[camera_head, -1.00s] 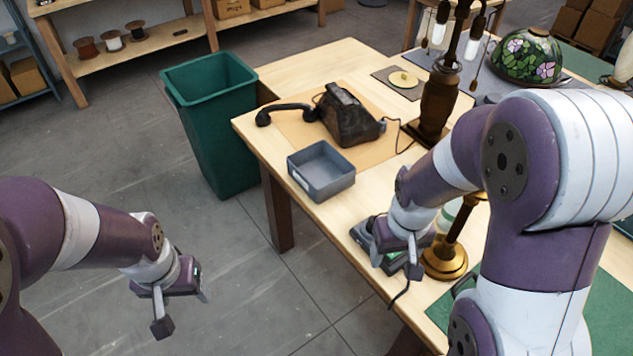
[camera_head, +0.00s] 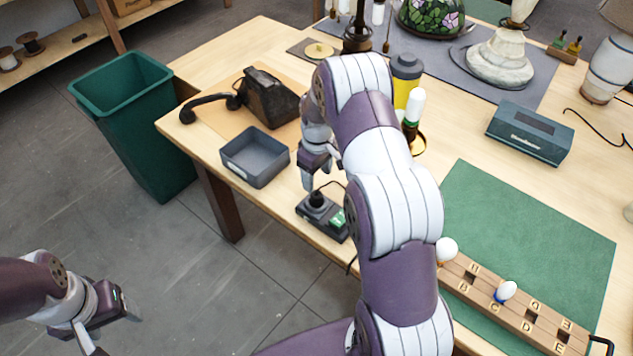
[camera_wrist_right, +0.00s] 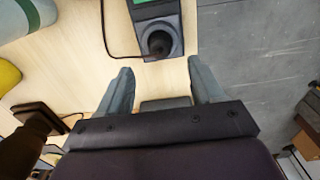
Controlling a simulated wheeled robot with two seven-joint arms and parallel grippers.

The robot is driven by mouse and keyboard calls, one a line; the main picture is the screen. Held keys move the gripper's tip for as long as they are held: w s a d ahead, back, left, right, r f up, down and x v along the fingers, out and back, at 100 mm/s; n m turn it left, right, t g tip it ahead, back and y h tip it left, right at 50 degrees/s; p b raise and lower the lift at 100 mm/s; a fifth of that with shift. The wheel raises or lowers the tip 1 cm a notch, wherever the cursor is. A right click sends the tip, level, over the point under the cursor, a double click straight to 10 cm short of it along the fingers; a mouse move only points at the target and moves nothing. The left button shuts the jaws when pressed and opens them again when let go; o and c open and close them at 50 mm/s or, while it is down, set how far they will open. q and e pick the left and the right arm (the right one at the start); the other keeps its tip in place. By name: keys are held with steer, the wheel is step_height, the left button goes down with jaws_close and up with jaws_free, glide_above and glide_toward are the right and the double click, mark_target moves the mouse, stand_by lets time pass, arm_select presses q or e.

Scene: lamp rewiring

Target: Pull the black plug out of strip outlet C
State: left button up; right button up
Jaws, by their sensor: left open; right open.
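The power strip (camera_head: 325,214) lies near the table's front edge in the head view. A black plug (camera_head: 317,198) sits upright in a socket at its far end, with a green patch on the strip beside it. In the right wrist view the black plug (camera_wrist_right: 160,43) is in a round grey socket, and a dark cord runs from it to the left. My right gripper (camera_head: 318,180) is open and empty, apart from the plug; its fingers (camera_wrist_right: 160,80) point towards it. My left gripper (camera_head: 108,335) is open, off the table at lower left. I cannot read the outlet letters.
A grey open bin (camera_head: 254,157) and an old telephone (camera_head: 268,96) stand behind the strip. A green bin (camera_head: 130,120) is on the floor left of the table. A lettered wooden rack (camera_head: 510,305) with bulbs and a green mat (camera_head: 530,225) lie to the right.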

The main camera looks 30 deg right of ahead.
mark_target(317, 195)
step_height(317, 195, down, 8)
steer(key=shift+f+p, duration=0.25)
steer(key=shift+p, duration=0.9)
steer(key=shift+f, duration=0.4)
steer(key=c, duration=0.7)
steer(key=o, duration=0.7)
